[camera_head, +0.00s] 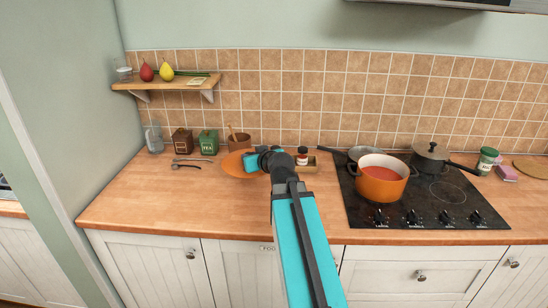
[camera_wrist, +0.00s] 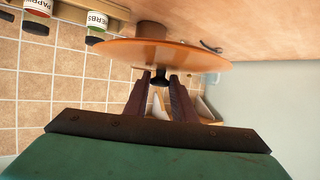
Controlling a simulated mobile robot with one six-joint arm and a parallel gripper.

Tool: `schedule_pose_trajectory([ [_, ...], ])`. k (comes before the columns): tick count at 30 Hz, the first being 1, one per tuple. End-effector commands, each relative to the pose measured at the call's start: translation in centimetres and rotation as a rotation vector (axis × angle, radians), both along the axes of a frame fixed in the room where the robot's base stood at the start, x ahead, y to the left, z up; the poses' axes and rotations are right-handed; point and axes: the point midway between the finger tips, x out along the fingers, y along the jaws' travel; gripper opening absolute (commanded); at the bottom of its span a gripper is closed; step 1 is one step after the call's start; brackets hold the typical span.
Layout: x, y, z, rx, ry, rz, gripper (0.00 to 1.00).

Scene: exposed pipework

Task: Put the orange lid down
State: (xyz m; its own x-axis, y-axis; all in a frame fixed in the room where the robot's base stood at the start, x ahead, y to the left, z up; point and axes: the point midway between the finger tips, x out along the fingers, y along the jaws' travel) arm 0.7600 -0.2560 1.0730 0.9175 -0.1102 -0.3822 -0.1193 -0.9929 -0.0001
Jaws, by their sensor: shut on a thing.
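The orange lid (camera_head: 234,164) is at my gripper (camera_head: 262,160) over the wooden counter in the head view, partly hidden behind my arm. In the wrist view the lid (camera_wrist: 165,55) shows as a wide disc seen nearly edge-on. Its dark knob (camera_wrist: 157,80) sits between the fingertips of my gripper (camera_wrist: 160,80), which is shut on it. The lid is close to the wooden worktop (camera_wrist: 260,25); I cannot tell whether it touches. The orange pot (camera_head: 381,180), open and with red contents, stands on the hob to the right.
The black hob (camera_head: 440,205) also holds a dark lidded pot (camera_head: 429,158) and a pan (camera_head: 362,153). Green and brown canisters (camera_head: 208,142) and dark utensils (camera_head: 187,163) lie left of the lid. Spice jars (camera_head: 302,156) stand behind to the right. The front left counter (camera_head: 150,205) is clear.

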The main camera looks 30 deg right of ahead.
Motion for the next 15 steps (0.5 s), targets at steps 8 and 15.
schedule_pose_trajectory([
  [8,2.6,7.7,1.0,-0.002,-0.002,0.028,0.0],
  [15,4.2,14.5,2.1,0.0,-0.003,0.057,0.0],
])
